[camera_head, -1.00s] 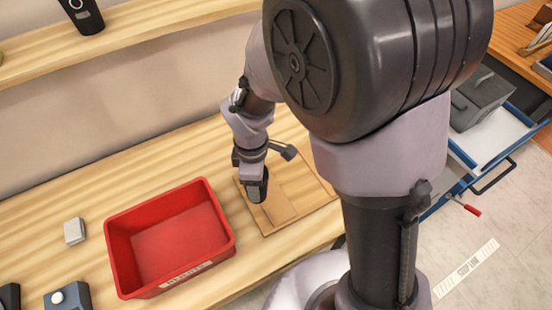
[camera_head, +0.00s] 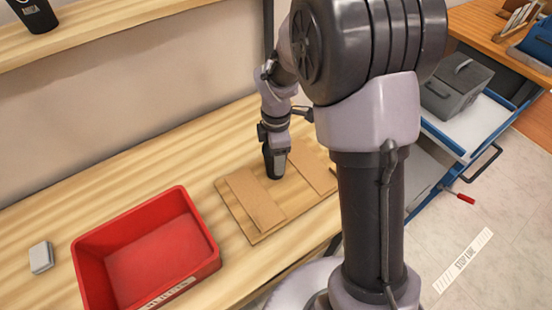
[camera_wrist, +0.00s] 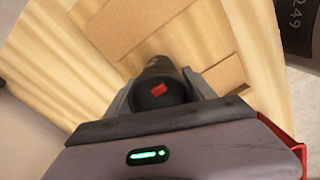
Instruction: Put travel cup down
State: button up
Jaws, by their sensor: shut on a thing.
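My gripper (camera_head: 274,155) points down over the wooden board (camera_head: 245,232) on the bench. In the wrist view its two fingers are shut on a dark, round-topped thing, the travel cup (camera_wrist: 152,92), which has a small red mark on top. The head view shows only a dark shape at the gripper's tip, near the gap between the board's two raised panels, a left one (camera_head: 256,203) and a right one (camera_head: 312,168). I cannot tell whether the cup's base touches the board.
A red bin (camera_head: 207,250) stands left of the board, with a small grey block (camera_head: 41,257) beyond it. Another dark cup (camera_head: 35,14) stands on the upper shelf. A grey toolbox (camera_head: 456,88) and an open blue drawer (camera_head: 470,155) are at right.

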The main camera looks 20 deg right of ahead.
jog(key=shift+r, duration=0.1)
jog(key=o, duration=0.8)
